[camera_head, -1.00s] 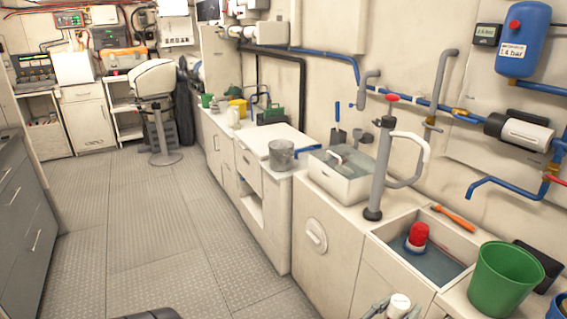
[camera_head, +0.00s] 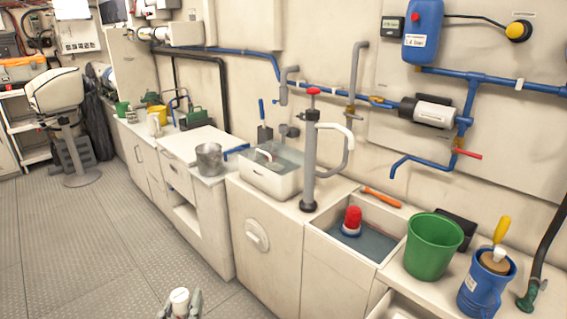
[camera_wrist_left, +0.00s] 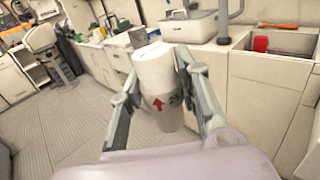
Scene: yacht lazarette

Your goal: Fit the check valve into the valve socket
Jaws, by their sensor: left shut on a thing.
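The check valve (camera_wrist_left: 158,85) is a white and grey cylinder with a red arrow and dark marks on its side. It stands roughly upright between the fingers of my left gripper (camera_wrist_left: 160,100), which is shut on it. In the head view the valve's white top (camera_head: 180,295) and my left gripper (camera_head: 181,306) show at the bottom edge, in front of the counter and over the floor. I cannot make out a valve socket for certain in either view. My right gripper is not in view.
The counter holds a sink (camera_head: 378,242) with a red-topped item (camera_head: 352,220) in it, a grey hand pump (camera_head: 310,160), a green bucket (camera_head: 432,246) and a blue jug (camera_head: 484,290). Blue pipes (camera_head: 330,90) run along the wall. The floor (camera_head: 90,240) is clear.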

